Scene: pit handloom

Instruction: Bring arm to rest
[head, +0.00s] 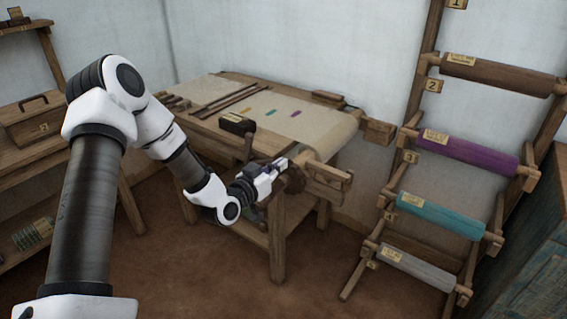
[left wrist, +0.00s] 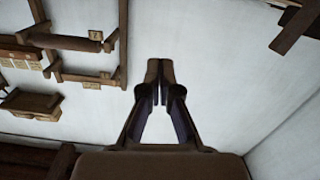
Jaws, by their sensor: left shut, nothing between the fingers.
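My left arm comes in from the left in the head view and reaches toward the middle. Its gripper (head: 281,163) is in front of the near right part of the loom table (head: 285,192). I cannot tell from this view whether it touches the wood. In the left wrist view the two fingers of the left gripper (left wrist: 159,72) are together at their tips, with nothing between them. Behind them is plain pale wall. My right gripper is in neither view.
A rack with purple (head: 465,153), teal (head: 440,215) and grey (head: 417,267) rolls and a brown roller (head: 500,78) stands on the right. A wooden box (head: 42,119) sits on shelves at left. A blue cabinet (head: 530,260) fills the lower right corner. Brown floor (head: 200,285) lies open in front.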

